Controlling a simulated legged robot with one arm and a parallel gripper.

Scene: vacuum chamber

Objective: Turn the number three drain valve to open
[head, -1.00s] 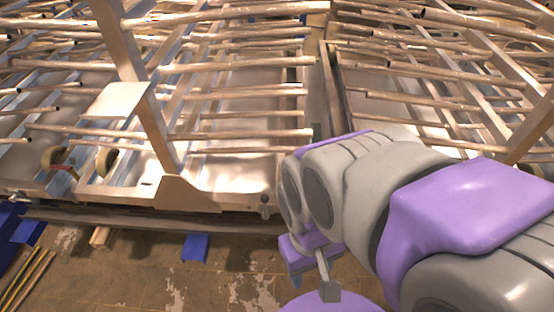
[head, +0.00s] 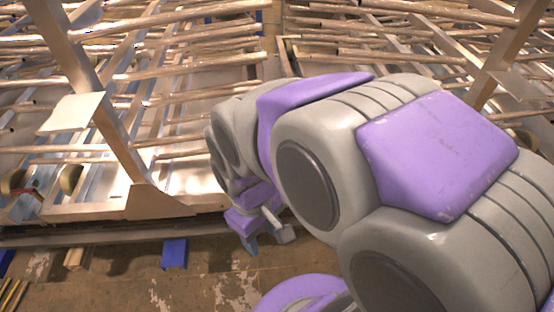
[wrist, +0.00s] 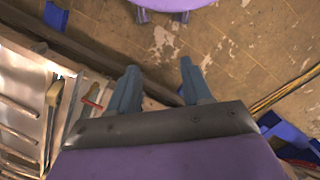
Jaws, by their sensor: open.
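My gripper (head: 266,241) is open and empty in front of the metal frame's lower edge, low over the floor in the head view. In the wrist view its two blue-grey fingers (wrist: 158,72) are spread apart with only floor and a dark rail between them. I cannot make out a drain valve marked three in either current view. The stretch of the frame's lower rim behind my gripper is hidden by my arm. A small red piece (head: 27,193) shows by a tan wheel at the left, and also in the wrist view (wrist: 92,103); what it is I cannot tell.
A large metal frame (head: 160,204) with rows of pipes (head: 190,75) fills the back. A dark rail (head: 110,232) runs along its foot. A blue block (head: 174,253) stands on the worn brown floor (head: 120,285). Yellow rods (head: 12,295) lie at the lower left.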

